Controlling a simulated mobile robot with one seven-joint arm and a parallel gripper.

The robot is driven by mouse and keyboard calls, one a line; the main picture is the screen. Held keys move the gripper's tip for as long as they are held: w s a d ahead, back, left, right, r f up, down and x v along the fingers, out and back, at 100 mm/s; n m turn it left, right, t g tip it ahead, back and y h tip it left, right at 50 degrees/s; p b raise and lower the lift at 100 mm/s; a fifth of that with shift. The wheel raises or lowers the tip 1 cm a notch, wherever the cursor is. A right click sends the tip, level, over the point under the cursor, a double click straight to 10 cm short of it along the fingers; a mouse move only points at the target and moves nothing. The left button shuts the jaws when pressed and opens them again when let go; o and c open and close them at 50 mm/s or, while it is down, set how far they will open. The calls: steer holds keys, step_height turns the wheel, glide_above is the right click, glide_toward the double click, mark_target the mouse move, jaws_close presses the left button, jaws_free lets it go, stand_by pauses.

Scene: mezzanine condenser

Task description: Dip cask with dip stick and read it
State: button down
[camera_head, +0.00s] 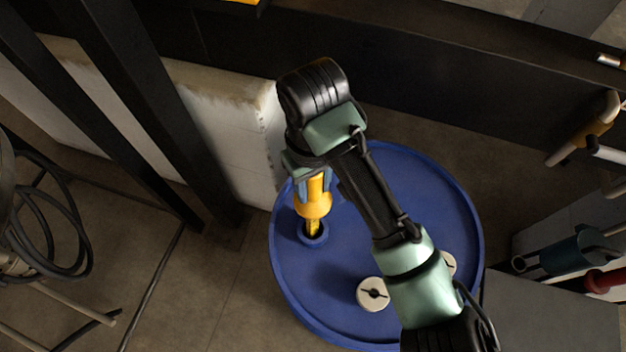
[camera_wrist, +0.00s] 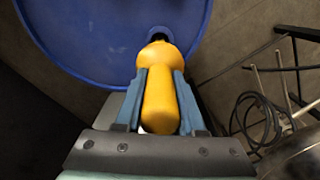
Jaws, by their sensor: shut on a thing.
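The cask (camera_head: 345,280) is a blue drum seen from above, with a raised rim and an open round bung hole (camera_head: 313,233) near its left edge. The dip stick (camera_head: 313,203) has a thick yellow handle, and its narrow lower part goes down into the hole in the head view. My gripper (camera_head: 314,184) is shut on the yellow handle above the hole. In the wrist view the handle (camera_wrist: 160,100) lies between my two blue-grey fingers, and the cask top (camera_wrist: 100,40) is beyond it. How deep the stick reaches is hidden, and no scale marks are readable.
A pale round cap (camera_head: 374,294) sits on the cask top, with another partly hidden by my arm. A white block wall (camera_head: 230,120) and dark steel posts stand close at left. Coiled black hose (camera_head: 45,220) lies far left. Tools (camera_head: 575,255) are at right.

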step_height(320, 180, down, 16)
steer(key=b, duration=1)
steer(key=shift+f+b, duration=0.15)
steer(key=shift+b, duration=0.15)
stand_by(0.5)
stand_by(0.9)
steer(key=shift+r+p, duration=2.45)
steer(key=shift+r, duration=1.2)
